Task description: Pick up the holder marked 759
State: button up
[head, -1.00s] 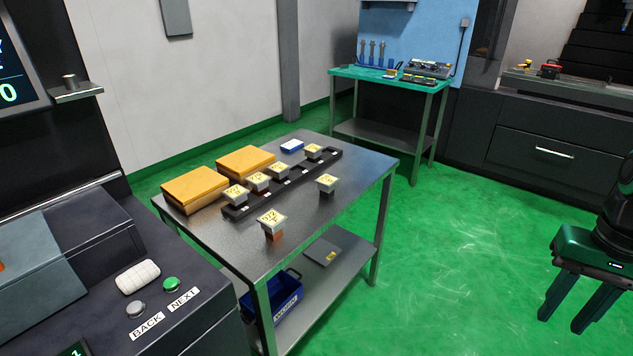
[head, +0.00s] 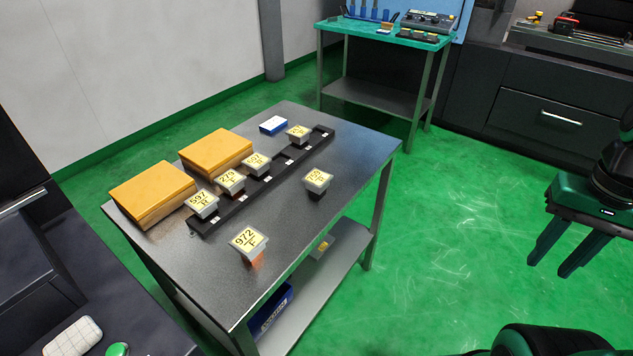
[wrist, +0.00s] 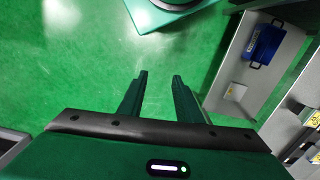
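Several holders with yellow number labels are on the dark metal table (head: 290,225). In the black rack (head: 222,218) stand one reading 597 (head: 203,204), one reading about 275 (head: 230,182), and two more, a middle holder (head: 256,164) and a far holder (head: 299,134), too small to read surely. Outside the rack stand a holder marked 972 (head: 248,243) and another holder (head: 318,180) with an unclear label. I cannot tell which is 759. My gripper (head: 549,268) is open and empty, right of the table over the floor; its fingers also show in the wrist view (wrist: 160,76).
Two orange-yellow boxes (head: 152,192) and a small blue-and-white box (head: 273,125) sit behind the rack. A lower shelf (head: 327,270) holds a blue bin (head: 270,312). A green-topped bench (head: 385,36) stands behind. Green floor is clear between table and gripper.

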jog(key=o, duration=0.9)
jog(key=shift+s+r, duration=0.15)
jog(key=shift+s, duration=0.1)
jog(key=shift+c, duration=0.2)
jog(key=shift+o, duration=0.8)
jog(key=w+a+f+m+t, duration=0.1)
jog(key=w+a+f, duration=0.1)
jog(key=w, duration=0.6)
jog(key=shift+w+a+f+m+t, duration=0.25)
jog(key=shift+a+f+m+t, duration=0.05)
jog(key=shift+f+m, duration=0.15)
jog(key=m+t+y, duration=0.6)
jog(key=m+y, duration=0.4)
jog(key=m, duration=0.7)
send_near(318, 180)
jog(key=x, duration=0.4)
jog(key=shift+s, duration=0.1)
jog(key=shift+w+a+h, duration=0.25)
jog(key=shift+h, duration=0.05)
jog(key=x, duration=0.4)
jog(key=shift+w+a+f, duration=0.2)
jog(key=shift+w+d+x, duration=0.1)
jog(key=shift+w+x, duration=0.1)
jog(key=shift+x, duration=1.2)
jog(key=shift+w+d+x, duration=0.1)
jog(key=shift+w+x, duration=0.05)
jog(key=shift+x, duration=1.25)
